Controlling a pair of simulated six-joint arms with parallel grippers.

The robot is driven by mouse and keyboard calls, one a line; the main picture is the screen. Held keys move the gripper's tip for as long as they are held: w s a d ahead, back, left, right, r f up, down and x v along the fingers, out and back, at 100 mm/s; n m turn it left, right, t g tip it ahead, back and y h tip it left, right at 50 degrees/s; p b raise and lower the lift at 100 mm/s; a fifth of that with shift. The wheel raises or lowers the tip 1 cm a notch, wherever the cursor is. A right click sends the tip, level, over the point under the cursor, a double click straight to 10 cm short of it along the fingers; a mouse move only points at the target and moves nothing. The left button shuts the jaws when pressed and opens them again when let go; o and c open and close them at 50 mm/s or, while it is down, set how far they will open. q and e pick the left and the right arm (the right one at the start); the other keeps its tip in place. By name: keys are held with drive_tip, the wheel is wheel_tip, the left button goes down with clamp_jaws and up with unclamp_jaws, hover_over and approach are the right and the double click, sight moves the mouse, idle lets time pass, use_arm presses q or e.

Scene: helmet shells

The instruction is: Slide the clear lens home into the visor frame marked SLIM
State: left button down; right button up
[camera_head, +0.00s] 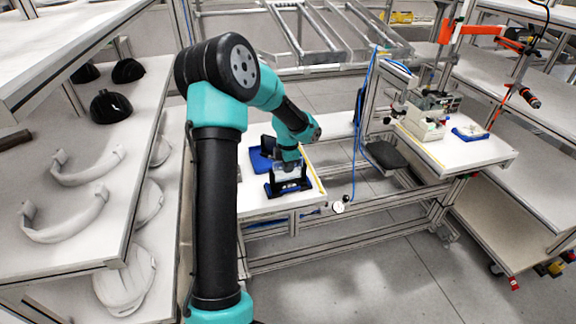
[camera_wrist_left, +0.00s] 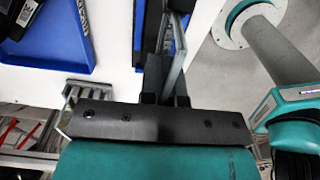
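My left gripper (camera_head: 287,161) points down over the small white table. It is shut on the clear lens (camera_head: 285,170), a pale see-through plate held below the fingers. In the left wrist view the lens (camera_wrist_left: 174,68) shows nearly edge-on as a grey panel beyond the dark fingers of the gripper (camera_wrist_left: 166,97). The dark visor frame (camera_head: 288,187) stands on the table directly under the lens. Its marking is too small to read. I cannot tell whether the lens touches the frame. My right gripper is not in view.
A blue tray (camera_head: 262,160) lies behind and left of the frame; it also shows in the left wrist view (camera_wrist_left: 62,45). White curved parts (camera_head: 70,215) and dark shells (camera_head: 107,106) sit on the left shelf. Another bench (camera_head: 455,150) holds equipment at the right.

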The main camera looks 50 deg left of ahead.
use_arm(q)
drive_tip(key=shift+f, duration=0.9)
drive_tip(key=c, duration=1.2)
unclamp_jaws()
drive_tip(key=shift+c, duration=0.2)
drive_tip(key=shift+r, duration=0.1)
wheel_tip(320, 180, up, 17)
